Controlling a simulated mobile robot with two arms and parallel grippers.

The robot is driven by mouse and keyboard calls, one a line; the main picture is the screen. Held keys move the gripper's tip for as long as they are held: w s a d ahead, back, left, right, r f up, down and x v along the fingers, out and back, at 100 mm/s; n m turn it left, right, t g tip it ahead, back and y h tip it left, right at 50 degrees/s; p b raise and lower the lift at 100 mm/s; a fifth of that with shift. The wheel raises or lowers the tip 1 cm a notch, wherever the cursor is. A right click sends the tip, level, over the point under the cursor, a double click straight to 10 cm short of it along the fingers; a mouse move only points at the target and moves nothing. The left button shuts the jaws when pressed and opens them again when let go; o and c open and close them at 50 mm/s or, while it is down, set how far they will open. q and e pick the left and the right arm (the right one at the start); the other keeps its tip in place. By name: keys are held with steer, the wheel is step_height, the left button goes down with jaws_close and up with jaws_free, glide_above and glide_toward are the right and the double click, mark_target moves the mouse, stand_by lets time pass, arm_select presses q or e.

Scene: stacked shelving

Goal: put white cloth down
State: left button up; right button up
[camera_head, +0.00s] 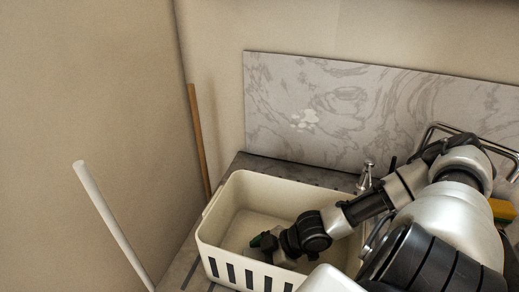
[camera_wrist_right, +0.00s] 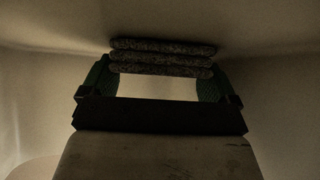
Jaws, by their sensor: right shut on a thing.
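My right gripper (camera_head: 264,241) is down inside a cream basket (camera_head: 222,184) in the head view. In the right wrist view its green-padded fingers (camera_wrist_right: 160,68) are shut on a folded cloth (camera_wrist_right: 162,45), at the far end of the fingers. The cloth shows as several stacked layers and looks grey and speckled in the dim light, not clearly white. The cloth is hidden in the head view. I cannot tell whether it touches the basket floor or wall. My left gripper is not in view.
The basket stands on a dark counter (camera_head: 252,162) with a marbled panel (camera_head: 340,110) behind. A wooden stick (camera_head: 199,140) and a white rod (camera_head: 110,218) stand at left. The visible basket floor is clear.

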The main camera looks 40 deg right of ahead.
steer(key=shift+f, duration=0.15)
steer(key=o, duration=0.7)
steer(key=shift+r, duration=0.2)
steer(key=shift+s+d+r, duration=0.15)
steer(key=p+v, duration=0.1)
steer(key=v, duration=0.4)
steer(key=shift+r+p, duration=0.1)
steer(key=shift+p, duration=0.2)
steer(key=shift+s+d+r+b, duration=0.1)
steer(key=shift+s+d+b, duration=0.1)
steer(key=shift+b, duration=0.1)
steer(key=shift+s+d+r, duration=0.3)
steer(key=shift+d+r, duration=0.05)
steer(key=shift+r, duration=0.15)
